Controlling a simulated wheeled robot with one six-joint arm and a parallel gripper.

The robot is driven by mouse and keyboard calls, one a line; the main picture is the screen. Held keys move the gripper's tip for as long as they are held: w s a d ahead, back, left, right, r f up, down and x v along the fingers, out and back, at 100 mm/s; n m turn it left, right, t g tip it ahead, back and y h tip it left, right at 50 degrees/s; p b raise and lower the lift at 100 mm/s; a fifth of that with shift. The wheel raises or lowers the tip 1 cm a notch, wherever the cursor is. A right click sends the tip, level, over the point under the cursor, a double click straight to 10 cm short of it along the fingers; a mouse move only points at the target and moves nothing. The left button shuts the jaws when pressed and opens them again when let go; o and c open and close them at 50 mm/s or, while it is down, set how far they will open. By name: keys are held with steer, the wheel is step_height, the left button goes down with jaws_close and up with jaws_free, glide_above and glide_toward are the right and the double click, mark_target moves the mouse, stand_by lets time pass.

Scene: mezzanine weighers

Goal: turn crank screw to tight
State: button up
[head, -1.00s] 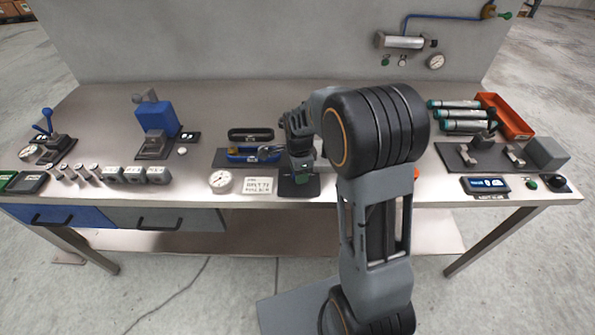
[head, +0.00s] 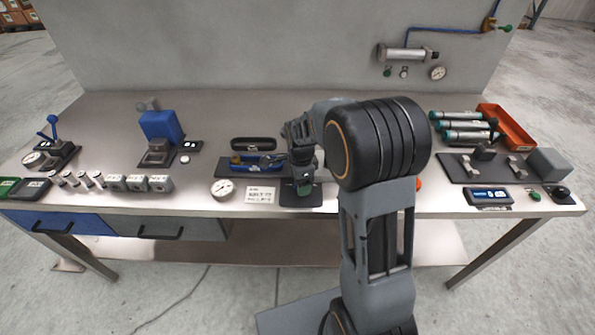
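A blue device with metal parts (head: 243,161) sits on a dark base plate (head: 224,166) at the bench's middle. It looks like the clamp with the crank screw, but the crank is not clearly visible. My gripper (head: 303,184) points down at the right end of this device, over a dark square pad (head: 315,197) near the front edge. A small green part shows at its lower end. My own arm covers the area to the right. The fingertips are too small and dark to tell whether they are open or hold anything.
A round gauge (head: 222,188) and a white card (head: 261,195) lie in front of the device. A black oblong part (head: 253,144) is behind it. A blue vise (head: 160,127) stands left. An orange tray (head: 508,128) and a dark fixture plate (head: 455,168) are right.

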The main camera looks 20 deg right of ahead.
step_height(320, 180, up, 14)
steer(key=shift+f, duration=0.15)
stand_by(0.3)
stand_by(0.4)
